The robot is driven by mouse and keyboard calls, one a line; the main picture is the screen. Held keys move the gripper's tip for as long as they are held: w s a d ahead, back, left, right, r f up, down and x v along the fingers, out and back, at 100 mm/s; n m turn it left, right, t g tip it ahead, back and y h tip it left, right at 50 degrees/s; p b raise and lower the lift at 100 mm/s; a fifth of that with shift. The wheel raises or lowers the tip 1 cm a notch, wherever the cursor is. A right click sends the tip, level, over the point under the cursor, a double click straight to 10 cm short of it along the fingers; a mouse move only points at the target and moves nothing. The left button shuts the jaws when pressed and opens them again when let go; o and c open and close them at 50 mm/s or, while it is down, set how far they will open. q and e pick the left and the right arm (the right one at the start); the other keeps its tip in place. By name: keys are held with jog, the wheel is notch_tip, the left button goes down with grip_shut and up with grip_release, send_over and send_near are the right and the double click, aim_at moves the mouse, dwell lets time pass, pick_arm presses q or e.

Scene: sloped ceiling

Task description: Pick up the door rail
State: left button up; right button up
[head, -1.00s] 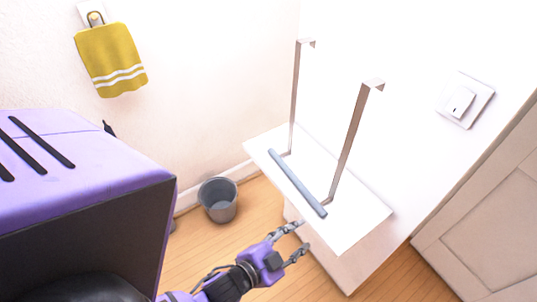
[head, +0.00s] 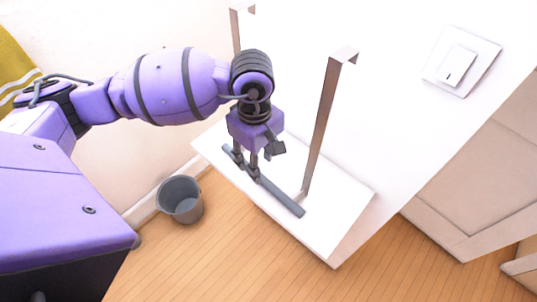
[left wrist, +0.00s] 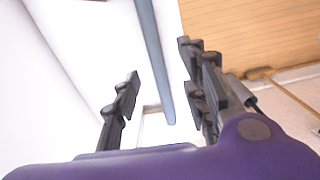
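The door rail is a thin grey-blue bar (head: 282,197) lying on a white shelf (head: 340,205) near its front edge in the head view. It also shows in the left wrist view (left wrist: 152,50), running lengthwise between the fingers. My left gripper (head: 246,170) points down over the rail's far half, its fingertips at the bar and hiding part of it. In the left wrist view the left gripper's fingers (left wrist: 160,64) are apart, one on each side of the rail, with gaps to it. I cannot tell how far the fingertips reach down. My right gripper is not in view.
Two upright metal brackets, a near one (head: 327,120) and a far one (head: 242,30), rise behind the rail. A grey bin (head: 181,200) stands on the wooden floor (head: 215,265). A light switch (head: 460,62) and a door (head: 480,185) are at right.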

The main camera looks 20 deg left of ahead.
pick_arm(q)
jog(key=shift+a+f, duration=0.2)
jog(key=shift+f, duration=0.2)
jog(key=f, duration=0.6)
jog(key=shift+w+d+f+p, duration=0.1)
jog(key=shift+w+f+p, duration=0.2)
jog(key=shift+w+p, duration=0.1)
grip_shut()
